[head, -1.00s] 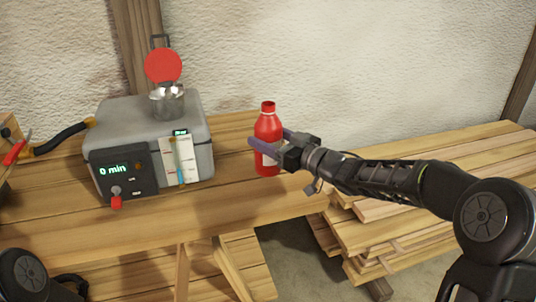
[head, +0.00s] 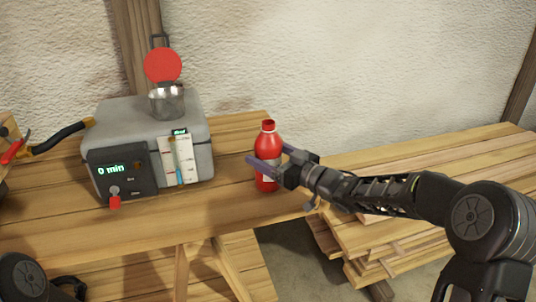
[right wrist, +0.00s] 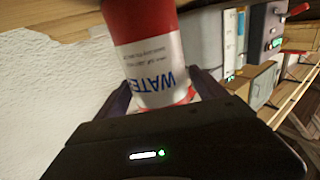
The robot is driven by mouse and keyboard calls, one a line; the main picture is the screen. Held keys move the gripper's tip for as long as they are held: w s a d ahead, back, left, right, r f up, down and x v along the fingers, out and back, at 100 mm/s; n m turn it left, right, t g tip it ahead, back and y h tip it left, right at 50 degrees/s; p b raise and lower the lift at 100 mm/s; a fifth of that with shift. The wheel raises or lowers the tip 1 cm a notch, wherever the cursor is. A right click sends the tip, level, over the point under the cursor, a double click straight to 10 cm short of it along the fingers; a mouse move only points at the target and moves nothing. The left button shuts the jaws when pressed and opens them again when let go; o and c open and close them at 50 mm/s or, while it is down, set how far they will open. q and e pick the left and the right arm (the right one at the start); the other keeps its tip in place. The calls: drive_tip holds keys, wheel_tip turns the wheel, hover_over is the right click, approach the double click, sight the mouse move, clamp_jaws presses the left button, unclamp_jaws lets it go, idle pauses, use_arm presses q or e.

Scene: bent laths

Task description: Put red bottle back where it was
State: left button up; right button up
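The red bottle (head: 267,141) with a white label is at the right end of the wooden bench in the head view, upright. My right gripper (head: 269,157) has its two purple fingers on either side of the bottle at label height and is shut on it. In the right wrist view, the bottle (right wrist: 148,48) is between the fingers, its label reading "WATER". I cannot tell for sure whether its base touches the bench. My left gripper is not in view.
A grey steam box (head: 194,113) with a "0 min" display, a red-tipped knob and a metal pot (head: 166,103) on top stands left of the bottle on the bench (head: 150,222). Stacked boards (head: 385,240) are at the right. Clamps lie at far left.

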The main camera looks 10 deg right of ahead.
drive_tip(key=shift+r, duration=0.15)
drive_tip(key=shift+s+d, duration=0.1)
drive_tip(key=shift+s, duration=0.05)
drive_tip(key=p+v, duration=0.1)
drive_tip(key=v, duration=1)
drive_tip(key=shift+s+d, duration=0.2)
drive_tip(key=shift+s, duration=0.05)
idle(1.3)
